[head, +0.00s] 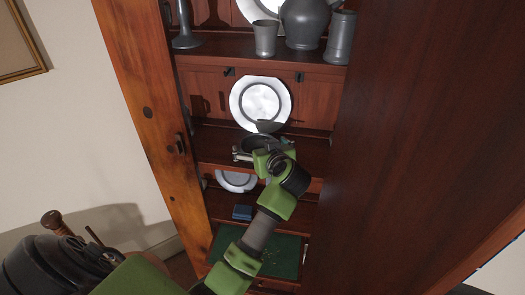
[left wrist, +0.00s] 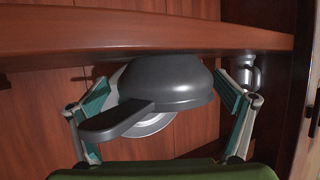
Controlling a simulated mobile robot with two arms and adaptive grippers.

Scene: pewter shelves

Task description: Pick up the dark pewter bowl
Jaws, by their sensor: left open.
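The dark pewter bowl (head: 259,141) sits on the middle shelf of the wooden cabinet, in front of a pale plate. It is partly hidden by my left gripper (head: 262,148) in the head view. In the left wrist view, where the scene appears upside down, the bowl (left wrist: 175,78) shows with its flat handle (left wrist: 115,121) pointing to the lower left. My left gripper (left wrist: 163,85) is open, with one finger on each side of the bowl. Gaps show between the fingers and the bowl's wall. My right gripper is not in view.
A pale round plate (head: 261,98) stands behind the bowl. A cup (head: 265,38), a jug (head: 304,22) and a tankard (head: 340,38) stand on the shelf above. Another plate (head: 236,181) and a blue object (head: 242,212) are lower. An open wooden door (head: 146,110) stands at left.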

